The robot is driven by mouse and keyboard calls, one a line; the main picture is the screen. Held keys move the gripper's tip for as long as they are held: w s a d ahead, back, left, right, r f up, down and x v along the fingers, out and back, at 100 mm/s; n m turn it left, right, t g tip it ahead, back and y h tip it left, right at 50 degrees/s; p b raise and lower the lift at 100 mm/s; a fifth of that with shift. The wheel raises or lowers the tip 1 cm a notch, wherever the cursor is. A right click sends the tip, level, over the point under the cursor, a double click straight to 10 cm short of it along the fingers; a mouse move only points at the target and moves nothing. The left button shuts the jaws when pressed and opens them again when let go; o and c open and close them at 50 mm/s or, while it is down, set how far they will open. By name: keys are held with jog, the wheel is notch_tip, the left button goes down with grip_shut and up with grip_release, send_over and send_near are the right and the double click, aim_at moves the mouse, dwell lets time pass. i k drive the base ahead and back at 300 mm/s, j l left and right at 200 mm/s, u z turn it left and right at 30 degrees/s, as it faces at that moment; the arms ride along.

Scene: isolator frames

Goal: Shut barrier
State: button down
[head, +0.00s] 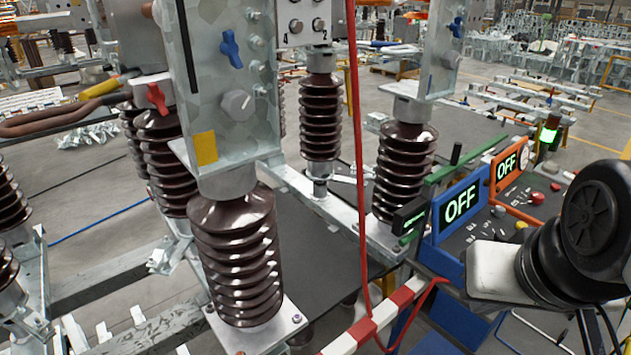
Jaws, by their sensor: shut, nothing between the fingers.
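A red-and-white striped barrier bar (403,296) runs slantwise at the bottom middle, from the lower edge up toward the blue panel. Its lower left end is out of the picture, so I cannot tell whether it is open or shut. A thin red upright line (359,150) drops to the bar, and a red cord (430,293) hangs beside its right end. My gripper (490,272) shows as a pale block at the end of my dark arm, at the right, to the right of the bar and apart from it in the picture. Its fingers are not clearly seen; it is shut and empty.
A blue panel (460,205) and an orange panel (509,165), both reading OFF, stand behind my gripper. Brown ribbed insulators (235,255) on metal frames fill the left and middle. A green bar (465,158) and a black box (409,215) sit left of the panels.

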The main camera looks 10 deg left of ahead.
aim_at(359, 334)
jog(key=k+l+u, duration=0.1)
jog(key=u, duration=0.35)
jog(key=k+u, duration=0.2)
jog(key=u, duration=0.2)
jog(key=j+u, duration=0.15)
jog(key=j, duration=0.25)
jog(key=i+j+u, duration=0.15)
jog(key=j, duration=0.25)
